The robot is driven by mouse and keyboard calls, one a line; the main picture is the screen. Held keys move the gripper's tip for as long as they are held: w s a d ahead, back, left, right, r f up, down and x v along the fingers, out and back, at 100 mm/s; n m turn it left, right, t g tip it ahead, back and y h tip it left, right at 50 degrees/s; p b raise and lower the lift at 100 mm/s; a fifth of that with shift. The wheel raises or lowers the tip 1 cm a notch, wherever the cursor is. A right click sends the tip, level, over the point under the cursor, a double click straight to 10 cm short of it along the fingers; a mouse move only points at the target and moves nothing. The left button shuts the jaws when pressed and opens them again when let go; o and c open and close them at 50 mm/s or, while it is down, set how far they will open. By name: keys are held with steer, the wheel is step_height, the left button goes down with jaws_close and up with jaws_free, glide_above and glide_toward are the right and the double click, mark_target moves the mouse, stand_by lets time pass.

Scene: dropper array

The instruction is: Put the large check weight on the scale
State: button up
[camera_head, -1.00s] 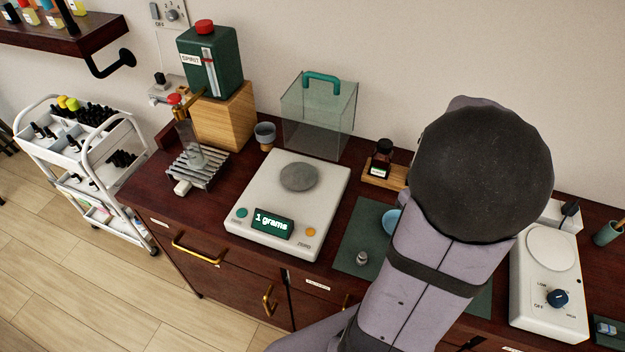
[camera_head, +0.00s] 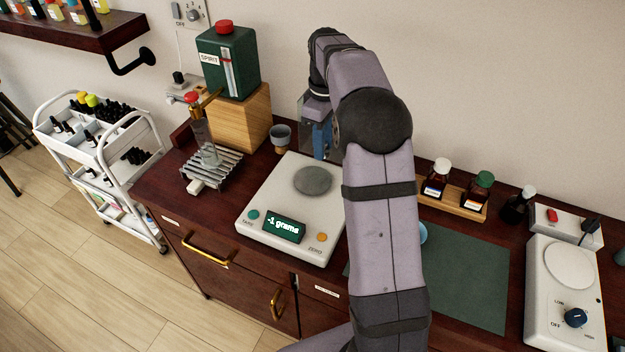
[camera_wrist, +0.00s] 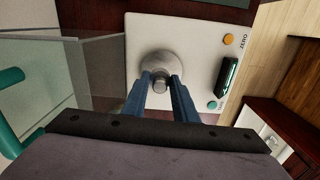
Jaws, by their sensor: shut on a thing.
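The scale (camera_head: 262,205) is white and its display reads "-1 grams". Its round grey pan (camera_head: 313,180) looks bare in the head view. My gripper (camera_wrist: 160,90) has blue fingers shut on a small shiny metal check weight (camera_wrist: 159,86). In the wrist view the weight lies over the scale pan (camera_wrist: 152,64); I cannot tell the gap between them. In the head view my gripper (camera_head: 320,150) is just behind the scale pan, partly hidden by my arm, and the weight cannot be made out there.
A clear box with a teal handle (camera_wrist: 8,125) stands beside the scale. A grey cup (camera_head: 280,136), a wire rack (camera_head: 212,168) and a green spirit can (camera_head: 228,65) are to the left. A bottle rack (camera_head: 450,203), green mat (camera_head: 470,275) and hotplate (camera_head: 565,300) are to the right.

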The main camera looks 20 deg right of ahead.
mark_target(313, 179)
steer(key=shift+n, duration=0.3)
steer(key=shift+w+a+f+p, duration=0.3)
steer(key=shift+f+p, duration=0.2)
steer(key=shift+f, duration=1.15)
steer(key=shift+w+a+f+p, duration=0.15)
steer(key=shift+a+f+p, duration=0.35)
steer(key=shift+f, duration=1.1)
steer(key=shift+w+a+f+p, duration=0.3)
steer(key=shift+f+p, duration=0.25)
steer(key=shift+f, duration=1.1)
steer(key=shift+f, duration=0.15)
steer(key=o, duration=1.1)
steer(key=shift+c, duration=0.2)
step_height(313, 179, up, 12)
steer(key=b, duration=0.2)
steer(key=shift+b, duration=0.35)
steer(key=shift+s, duration=0.1)
